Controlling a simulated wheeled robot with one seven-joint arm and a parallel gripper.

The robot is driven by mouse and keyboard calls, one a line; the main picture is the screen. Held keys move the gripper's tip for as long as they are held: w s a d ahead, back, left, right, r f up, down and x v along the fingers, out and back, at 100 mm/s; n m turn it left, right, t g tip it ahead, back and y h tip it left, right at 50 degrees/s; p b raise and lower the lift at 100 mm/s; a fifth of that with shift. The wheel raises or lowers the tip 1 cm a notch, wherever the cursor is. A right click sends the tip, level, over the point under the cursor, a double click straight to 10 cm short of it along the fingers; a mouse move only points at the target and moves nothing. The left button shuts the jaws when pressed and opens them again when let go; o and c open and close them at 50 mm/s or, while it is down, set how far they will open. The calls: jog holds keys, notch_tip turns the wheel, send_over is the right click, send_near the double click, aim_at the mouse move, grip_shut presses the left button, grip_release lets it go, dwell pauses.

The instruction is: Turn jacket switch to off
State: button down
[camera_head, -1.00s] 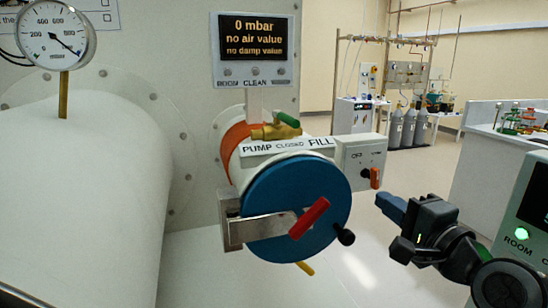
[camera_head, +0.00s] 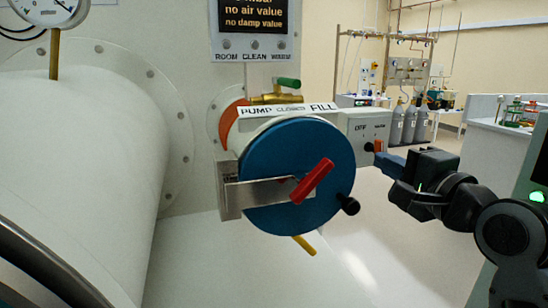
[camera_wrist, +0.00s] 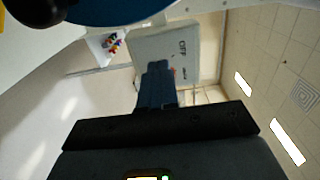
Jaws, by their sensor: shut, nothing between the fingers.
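The jacket switch box (camera_head: 365,124) is a grey-white box on the right of the round blue door. Its face has an OFF label on the left and a second label, too small to read, on the right. Its orange knob (camera_head: 378,146) is partly hidden by my gripper (camera_head: 383,160), so its angle cannot be told. My gripper is shut and empty, its blue fingertips at or just in front of the knob; contact cannot be told. In the wrist view, the fingers (camera_wrist: 157,82) overlap the box face (camera_wrist: 160,42) below OFF, with a little red beside them.
The blue door (camera_head: 275,175) with its red handle (camera_head: 312,182) and black knob (camera_head: 349,205) is left of my gripper. A brass valve with a green lever (camera_head: 288,83) sits above. A large white cylinder (camera_head: 75,190) fills the left. Open floor lies below right.

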jog(key=shift+x, duration=2.15)
jog(key=shift+w+d+f+p, duration=0.15)
jog(key=shift+d+p, duration=0.15)
jog(key=shift+d, duration=0.25)
jog(key=shift+f+p, duration=0.55)
jog(key=shift+p, duration=1.45)
jog(key=shift+a, duration=0.1)
jog(key=p+v, duration=0.2)
jog(key=v, duration=0.4)
jog(key=shift+a, duration=0.25)
